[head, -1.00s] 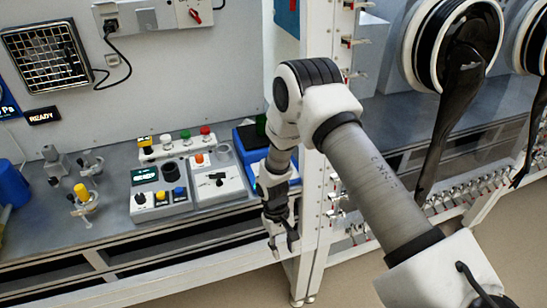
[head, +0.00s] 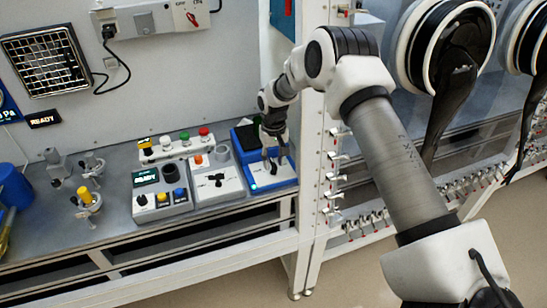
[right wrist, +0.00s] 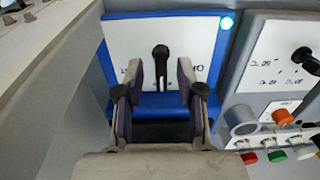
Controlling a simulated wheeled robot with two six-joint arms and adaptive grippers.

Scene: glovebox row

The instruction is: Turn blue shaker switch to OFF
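The blue shaker (head: 287,183) stands at the right end of the bench in the head view, with a white front panel and a lit cyan light (right wrist: 227,23). Its black switch lever (right wrist: 161,62) shows in the right wrist view, with an upside-down ON label (right wrist: 201,70) to its right and a label mostly hidden by a finger to its left. My right gripper (head: 271,161) is over the panel. In the right wrist view my right gripper (right wrist: 159,72) is open, its fingers on either side of the lever with gaps visible. My left gripper is not in view.
Left of the shaker is a grey device (head: 218,184) with a black knob, then a box with a READY display (head: 145,176). A strip of coloured buttons (head: 176,148) stands behind. A white frame post (head: 311,150) rises close on the right.

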